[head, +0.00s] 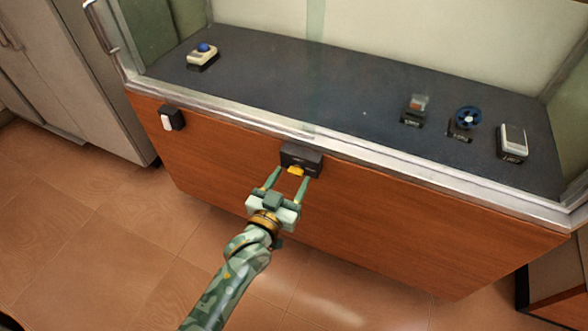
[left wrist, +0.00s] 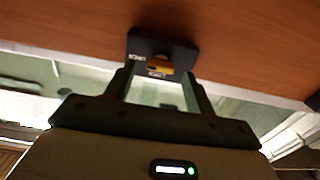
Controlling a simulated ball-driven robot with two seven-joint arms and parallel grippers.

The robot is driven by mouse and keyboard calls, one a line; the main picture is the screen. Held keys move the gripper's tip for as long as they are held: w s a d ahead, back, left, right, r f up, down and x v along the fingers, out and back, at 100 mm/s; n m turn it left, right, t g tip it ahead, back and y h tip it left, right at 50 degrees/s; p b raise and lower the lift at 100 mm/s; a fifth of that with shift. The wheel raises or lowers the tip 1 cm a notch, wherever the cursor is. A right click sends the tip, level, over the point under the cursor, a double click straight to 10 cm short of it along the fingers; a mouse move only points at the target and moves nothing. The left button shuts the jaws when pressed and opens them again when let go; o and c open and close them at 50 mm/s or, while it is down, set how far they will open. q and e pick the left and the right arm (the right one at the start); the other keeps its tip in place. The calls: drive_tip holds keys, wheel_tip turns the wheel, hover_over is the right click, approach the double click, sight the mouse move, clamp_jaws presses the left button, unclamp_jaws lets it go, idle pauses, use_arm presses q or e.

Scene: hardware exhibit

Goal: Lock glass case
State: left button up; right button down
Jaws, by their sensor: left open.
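The glass case (head: 340,147) has a metal-framed glass front above a brown wooden base. A black lock box (head: 301,158) with a yellow knob (head: 296,170) is fixed to the base just below the frame, near its middle. My left gripper (head: 287,182) is open, its two green fingers pointing at the lock with the yellow knob between and just beyond their tips. In the left wrist view the lock box (left wrist: 160,50) and yellow knob (left wrist: 160,66) show ahead of the fingers (left wrist: 158,82). Whether the fingers touch the box I cannot tell. My right gripper is not in view.
A small black-and-white device (head: 171,119) is on the base at the left. Several exhibits, including a blue wheel (head: 467,118), stand on the dark case floor (head: 330,100). Grey cabinets (head: 70,70) stand at the left. The tiled floor (head: 110,220) in front is clear.

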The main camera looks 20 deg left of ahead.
use_arm(q)
drive_tip(key=shift+w, duration=0.45)
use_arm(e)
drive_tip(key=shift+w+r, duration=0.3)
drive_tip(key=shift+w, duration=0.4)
use_arm(q)
drive_tip(key=c, duration=1)
